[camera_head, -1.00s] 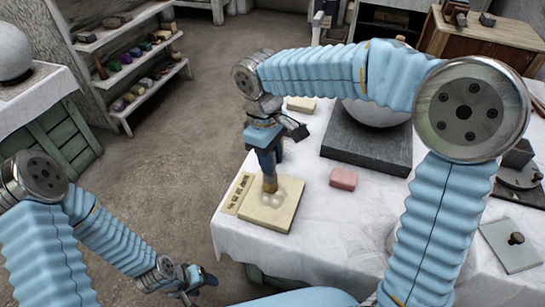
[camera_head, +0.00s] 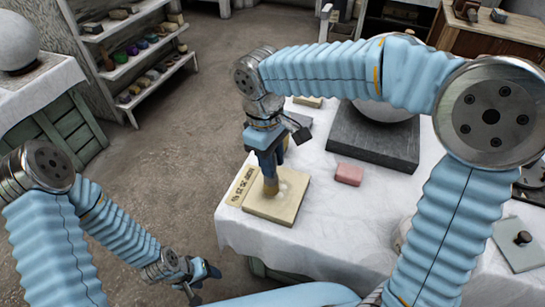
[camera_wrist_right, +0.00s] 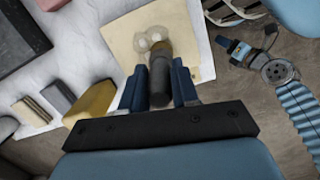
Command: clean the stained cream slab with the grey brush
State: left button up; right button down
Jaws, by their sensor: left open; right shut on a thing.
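The cream slab (camera_head: 277,210) lies flat near the table's left front corner; it also shows in the wrist view (camera_wrist_right: 200,60). Pale, roundish stains show on it, beside the brush. My right gripper (camera_head: 268,158) is shut on the grey brush (camera_wrist_right: 160,80) and holds it upright, tan bristles down over the slab. In the head view the brush's tan lower part (camera_head: 266,187) shows below the fingers; whether the bristles touch the slab is hard to tell. My left gripper (camera_head: 202,277) is open and empty, low and off the table; the wrist view shows it too (camera_wrist_right: 238,52).
A strip with dark marks (camera_head: 242,186) lies along the slab's left edge. A pink block (camera_head: 349,174) and a dark slab (camera_head: 375,140) under a white sphere lie to the right. A grey plate with a knob (camera_head: 518,245) is at far right. Bare cloth lies in front.

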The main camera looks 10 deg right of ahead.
jog(key=shift+f+b, duration=0.35)
jog(key=shift+f, duration=0.3)
jog(key=shift+s+a+r, duration=0.1)
jog(key=shift+s+a, duration=0.15)
jog(key=shift+s, duration=0.05)
jog(key=shift+s+a, duration=0.2)
jog(key=shift+s, duration=0.1)
jog(key=shift+w+d+r+p, duration=0.1)
jog(key=shift+w+d+p, duration=0.3)
jog(key=shift+w+p, duration=0.1)
jog(key=shift+w+d+f, duration=0.2)
jog(key=shift+w+d, duration=0.3)
jog(key=shift+w, duration=0.25)
jog(key=shift+s+a, duration=0.1)
jog(key=shift+s+a, duration=0.4)
jog(key=shift+s, duration=0.2)
jog(key=shift+s+a, duration=0.4)
jog(key=shift+s, duration=0.2)
